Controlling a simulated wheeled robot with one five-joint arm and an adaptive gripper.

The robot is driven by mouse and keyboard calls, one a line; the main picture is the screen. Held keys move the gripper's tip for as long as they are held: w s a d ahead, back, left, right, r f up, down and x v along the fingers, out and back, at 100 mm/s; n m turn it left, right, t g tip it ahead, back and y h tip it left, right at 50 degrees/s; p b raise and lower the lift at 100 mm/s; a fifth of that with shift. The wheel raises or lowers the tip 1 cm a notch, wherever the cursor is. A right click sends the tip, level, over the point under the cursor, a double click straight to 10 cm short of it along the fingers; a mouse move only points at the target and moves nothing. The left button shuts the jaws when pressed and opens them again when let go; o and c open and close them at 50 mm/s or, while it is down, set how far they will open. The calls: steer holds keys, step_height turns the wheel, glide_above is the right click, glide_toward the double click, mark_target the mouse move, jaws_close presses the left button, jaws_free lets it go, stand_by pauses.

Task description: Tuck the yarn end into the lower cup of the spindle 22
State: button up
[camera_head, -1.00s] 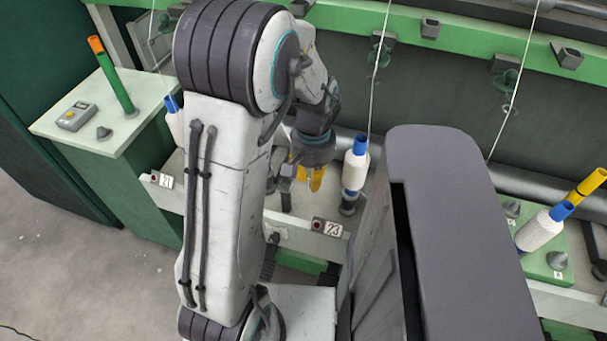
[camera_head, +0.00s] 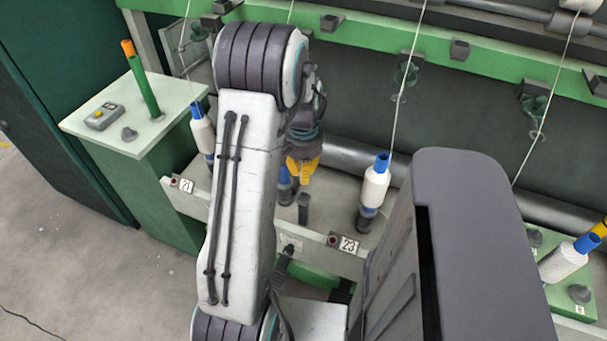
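The yarn end and lower cup cannot be made out.
White bobbins on blue tubes stand at position 21 (camera_head: 203,133), at position 23 (camera_head: 376,185) and at the far right (camera_head: 563,262). White yarns run down from the green beam (camera_head: 365,32). A green cabinet (camera_head: 130,118) with a green-orange tube (camera_head: 142,80) is at left.

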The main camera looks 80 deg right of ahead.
steer(key=shift+f, duration=0.25)
steer(key=shift+f+b, duration=2.65)
steer(key=shift+f, duration=0.6)
steer(key=o, duration=0.8)
step_height(320, 180, up, 12)
